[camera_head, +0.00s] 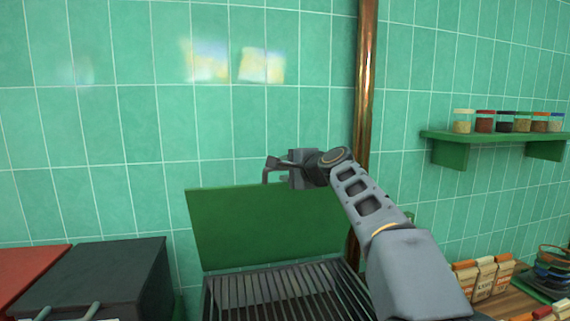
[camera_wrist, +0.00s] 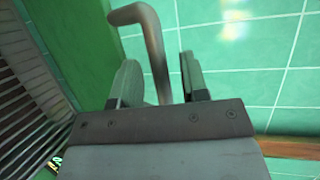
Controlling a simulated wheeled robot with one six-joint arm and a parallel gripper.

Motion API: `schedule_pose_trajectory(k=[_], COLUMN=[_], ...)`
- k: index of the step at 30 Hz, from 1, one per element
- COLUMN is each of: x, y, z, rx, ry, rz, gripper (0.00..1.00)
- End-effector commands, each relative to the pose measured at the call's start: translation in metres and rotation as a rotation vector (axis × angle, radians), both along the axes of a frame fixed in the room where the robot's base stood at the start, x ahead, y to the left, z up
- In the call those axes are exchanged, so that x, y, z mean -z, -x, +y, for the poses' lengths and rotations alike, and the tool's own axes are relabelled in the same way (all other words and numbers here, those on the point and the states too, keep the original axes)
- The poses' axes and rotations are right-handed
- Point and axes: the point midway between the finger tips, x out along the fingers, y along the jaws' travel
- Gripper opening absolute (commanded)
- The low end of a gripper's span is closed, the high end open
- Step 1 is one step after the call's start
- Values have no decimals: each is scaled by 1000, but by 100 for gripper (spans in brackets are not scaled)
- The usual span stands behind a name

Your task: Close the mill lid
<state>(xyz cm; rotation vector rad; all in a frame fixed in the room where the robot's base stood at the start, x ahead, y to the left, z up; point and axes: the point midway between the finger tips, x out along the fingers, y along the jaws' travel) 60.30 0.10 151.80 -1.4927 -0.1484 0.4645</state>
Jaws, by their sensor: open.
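The mill lid (camera_head: 255,228) is a flat green panel standing raised, leaning back near the tiled wall behind a dark slatted grate (camera_head: 285,292). My gripper (camera_head: 277,166) is at the lid's top edge, reaching in from the right. In the wrist view the lid (camera_wrist: 82,45) is a green strip on the left, beside the slats. A bent grey bar, seemingly the lid's handle (camera_wrist: 152,45), passes between the two fingers of my gripper (camera_wrist: 160,82). The jaws are open, with a gap at least on the bar's right side. Contact on its left side is unclear.
A dark box (camera_head: 105,270) with grey handles and a red-topped one (camera_head: 30,268) stand at the left. A copper pipe (camera_head: 366,90) runs up the wall behind my arm. A green shelf (camera_head: 490,137) with jars is at right, above packets (camera_head: 487,275) on a counter.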

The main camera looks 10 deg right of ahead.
Motion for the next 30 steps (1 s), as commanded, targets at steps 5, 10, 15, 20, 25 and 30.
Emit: schedule_pose_trajectory(k=[5, 10, 15, 20, 25, 30], x=[2, 3, 3, 3, 3, 3], y=[-8, -10, -10, -9, -9, -9], z=[3, 4, 4, 3, 3, 3], rx=[1, 2, 2, 2, 1, 1], ry=[-1, 0, 0, 0, -1, -1], rz=[0, 0, 0, 0, 0, 0], gripper=[41, 41, 39, 24, 7, 0])
